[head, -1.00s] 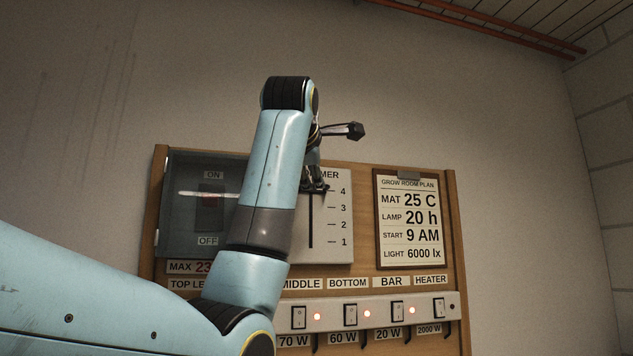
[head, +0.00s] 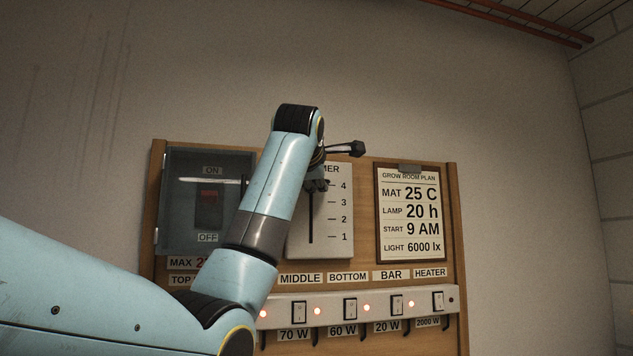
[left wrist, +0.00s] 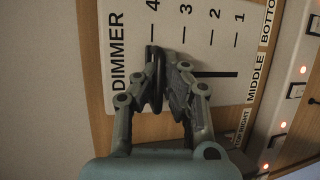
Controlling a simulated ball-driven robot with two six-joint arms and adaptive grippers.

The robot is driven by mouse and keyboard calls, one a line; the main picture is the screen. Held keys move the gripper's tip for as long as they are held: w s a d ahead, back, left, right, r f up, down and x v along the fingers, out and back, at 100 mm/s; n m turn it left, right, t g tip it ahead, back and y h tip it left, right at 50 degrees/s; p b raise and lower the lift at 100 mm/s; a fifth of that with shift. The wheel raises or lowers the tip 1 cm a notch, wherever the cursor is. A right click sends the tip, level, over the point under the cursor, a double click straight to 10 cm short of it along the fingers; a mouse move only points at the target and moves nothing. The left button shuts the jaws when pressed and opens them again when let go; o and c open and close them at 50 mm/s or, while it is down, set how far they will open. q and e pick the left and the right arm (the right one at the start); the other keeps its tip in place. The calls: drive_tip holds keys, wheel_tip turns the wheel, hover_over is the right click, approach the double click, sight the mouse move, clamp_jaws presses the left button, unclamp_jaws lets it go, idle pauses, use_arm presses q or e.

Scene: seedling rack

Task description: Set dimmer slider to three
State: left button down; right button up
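The white dimmer plate (head: 328,248) hangs on a wooden board, with marks 1 to 4 rising along a dark vertical slot (head: 311,222). It also shows sideways in the left wrist view (left wrist: 222,55). My left gripper (head: 318,185) is at the slot's upper end, about level with mark 4. My right gripper is out of view.
Left of the dimmer is a clear-covered ON/OFF switch box (head: 174,225), partly behind my arm. A grow room plan (head: 409,213) hangs on the right. Below runs a strip (head: 380,309) of rocker switches with lit red lamps.

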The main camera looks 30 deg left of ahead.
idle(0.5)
use_arm(q)
wheel_tip(320, 180, down, 4)
drive_tip(key=b, duration=0.3)
drive_tip(key=shift+f, duration=0.1)
drive_tip(key=c, duration=1.4)
unclamp_jaws()
drive_tip(key=v, duration=1.2)
drive_tip(key=shift+d, duration=0.1)
